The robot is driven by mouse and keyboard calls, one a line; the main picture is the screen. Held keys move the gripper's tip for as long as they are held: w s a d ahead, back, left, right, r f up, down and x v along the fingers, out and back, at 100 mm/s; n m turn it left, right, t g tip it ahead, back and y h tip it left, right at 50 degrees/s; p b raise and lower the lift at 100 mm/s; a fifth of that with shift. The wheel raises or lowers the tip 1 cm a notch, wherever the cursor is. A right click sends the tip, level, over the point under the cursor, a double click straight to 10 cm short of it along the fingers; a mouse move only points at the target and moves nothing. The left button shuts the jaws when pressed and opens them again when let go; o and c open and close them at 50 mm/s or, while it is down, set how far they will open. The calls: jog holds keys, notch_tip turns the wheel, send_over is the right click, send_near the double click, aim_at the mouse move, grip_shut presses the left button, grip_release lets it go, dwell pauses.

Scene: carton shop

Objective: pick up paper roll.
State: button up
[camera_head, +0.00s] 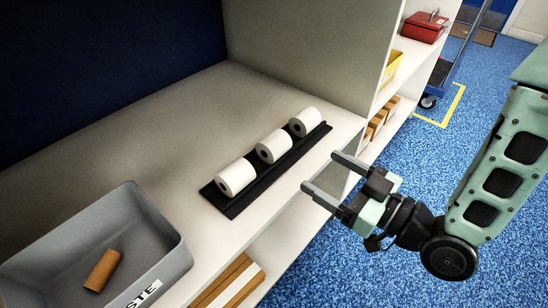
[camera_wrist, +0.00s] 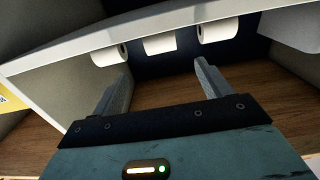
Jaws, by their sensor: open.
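Three white paper rolls lie on their sides in a row on a black mat (camera_head: 232,207) on the shelf: a near one (camera_head: 237,178), a middle one (camera_head: 273,146) and a far one (camera_head: 304,122). My gripper (camera_head: 318,174) is open and empty, in front of the shelf edge and to the right of the rolls, apart from them. In the wrist view my gripper's fingers (camera_wrist: 160,82) point toward the shelf, with the rolls beyond their tips: a left one (camera_wrist: 106,56), a middle one (camera_wrist: 160,43) and a right one (camera_wrist: 217,31).
A grey bin (camera_head: 165,238) marked "STE" stands at the lower left of the shelf with a brown cardboard tube (camera_head: 103,270) inside. A side panel (camera_head: 305,50) rises behind the rolls. Side shelves hold a red box (camera_head: 424,27) and a yellow bin (camera_head: 391,68). Blue floor (camera_head: 330,265) lies open below my arm.

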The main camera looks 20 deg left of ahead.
aim_at(281, 145)
jog(key=b+x, duration=0.3)
jog(key=x, duration=0.3)
jog(key=shift+w+a, duration=0.1)
jog(key=shift+a, duration=0.15)
jog(key=shift+r+b+x, duration=0.15)
jog(key=shift+b+x, duration=0.65)
jog(key=shift+x, duration=0.5)
jog(key=shift+r+b+x, duration=0.15)
jog(key=shift+b+x, duration=0.6)
jog(key=shift+x, duration=0.6)
jog(key=c, duration=1.1)
